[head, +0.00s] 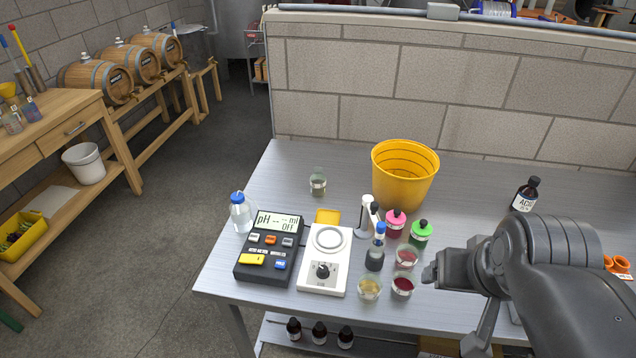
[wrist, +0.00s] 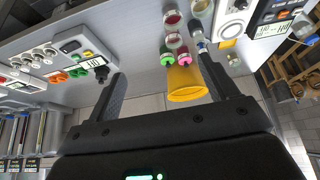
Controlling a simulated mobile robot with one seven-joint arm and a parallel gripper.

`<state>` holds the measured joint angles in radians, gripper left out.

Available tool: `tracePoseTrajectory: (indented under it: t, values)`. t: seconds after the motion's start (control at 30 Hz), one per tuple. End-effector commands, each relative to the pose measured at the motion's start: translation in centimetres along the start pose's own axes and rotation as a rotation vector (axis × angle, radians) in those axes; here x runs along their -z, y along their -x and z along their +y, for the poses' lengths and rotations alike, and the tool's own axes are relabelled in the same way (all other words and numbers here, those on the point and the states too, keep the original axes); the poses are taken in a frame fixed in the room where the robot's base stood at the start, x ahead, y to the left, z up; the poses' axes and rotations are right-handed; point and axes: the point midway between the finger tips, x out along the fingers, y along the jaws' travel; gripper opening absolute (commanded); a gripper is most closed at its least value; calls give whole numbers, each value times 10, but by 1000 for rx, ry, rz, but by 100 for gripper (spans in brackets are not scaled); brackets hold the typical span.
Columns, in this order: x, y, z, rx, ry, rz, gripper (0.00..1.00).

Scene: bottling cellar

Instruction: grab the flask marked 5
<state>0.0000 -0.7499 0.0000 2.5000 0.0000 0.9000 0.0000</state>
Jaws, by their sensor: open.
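No number 5 can be read on any glass here. Candidates in the head view are a small clear glass vessel (head: 318,183) at the back left of the bench, a beaker of yellowish liquid (head: 370,289) near the front edge, and two beakers of red liquid, one in front (head: 403,286) and one behind (head: 406,257). My gripper (head: 430,273) is at the right of the red beakers, apart from them as far as I can tell. In the wrist view my gripper (wrist: 162,88) has its fingers wide apart with nothing between them; a red beaker (wrist: 172,18) lies beyond.
A yellow bucket (head: 405,178) stands behind pink-capped (head: 395,224) and green-capped (head: 420,234) bottles. An acid bottle (head: 525,195) stands at right.

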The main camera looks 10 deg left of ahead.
Motion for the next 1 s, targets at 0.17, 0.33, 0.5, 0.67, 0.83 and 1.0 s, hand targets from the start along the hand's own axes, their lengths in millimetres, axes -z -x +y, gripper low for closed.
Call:
tracePoseTrajectory:
  t: [0.17, 0.33, 0.5, 0.67, 0.83, 1.0]
  values:
    - [0, 0, 0, 0, 0, 0, 79]
    - [0, 0, 0, 0, 0, 0, 79]
    - [0, 0, 0, 0, 0, 0, 72]
    - [0, 0, 0, 0, 0, 0, 72]
    - [16, -1, -3, 2, 5, -6, 72]
    - [62, -6, -13, 7, 18, -19, 72]
